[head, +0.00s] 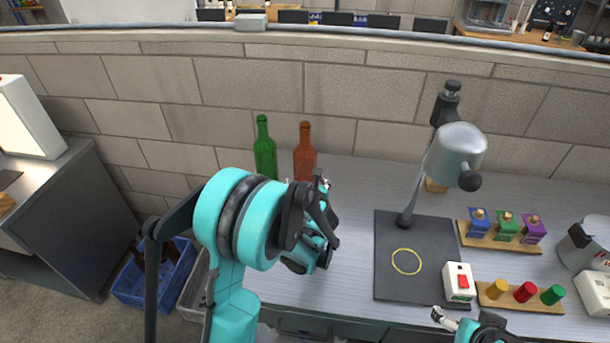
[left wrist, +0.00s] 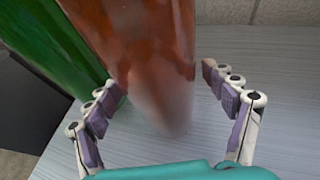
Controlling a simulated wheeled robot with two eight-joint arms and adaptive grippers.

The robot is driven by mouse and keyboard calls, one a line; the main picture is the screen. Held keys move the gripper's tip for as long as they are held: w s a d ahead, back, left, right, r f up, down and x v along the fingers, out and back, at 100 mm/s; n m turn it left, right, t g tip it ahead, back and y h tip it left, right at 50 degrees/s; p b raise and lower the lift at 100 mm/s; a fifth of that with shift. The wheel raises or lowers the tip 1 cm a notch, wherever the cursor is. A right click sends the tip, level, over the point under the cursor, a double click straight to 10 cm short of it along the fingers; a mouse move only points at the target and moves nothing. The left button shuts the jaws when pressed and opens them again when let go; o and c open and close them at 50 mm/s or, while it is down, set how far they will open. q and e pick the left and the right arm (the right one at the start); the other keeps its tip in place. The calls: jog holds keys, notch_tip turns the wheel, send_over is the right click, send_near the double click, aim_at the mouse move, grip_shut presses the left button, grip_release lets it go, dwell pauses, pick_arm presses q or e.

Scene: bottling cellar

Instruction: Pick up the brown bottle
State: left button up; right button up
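The brown bottle (head: 305,146) stands upright on the grey worktop near the block wall; its lower part is hidden behind my left arm in the head view. In the left wrist view the brown bottle (left wrist: 155,60) is close up between the fingers of my left gripper (left wrist: 160,85). These fingers are spread, with a visible gap on the right side; on the left I cannot tell if a finger touches it. My right gripper (head: 445,318) shows only partly at the bottom edge of the head view, and its opening is unclear.
A green bottle (head: 265,148) stands just left of the brown one; it also shows in the left wrist view (left wrist: 55,50), close to the left finger. A lamp-like device (head: 457,145) stands over a dark mat (head: 390,285) to the right. A blue crate (head: 130,293) is on the floor.

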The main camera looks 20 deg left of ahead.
pick_arm(q)
jog(key=c, duration=1.5)
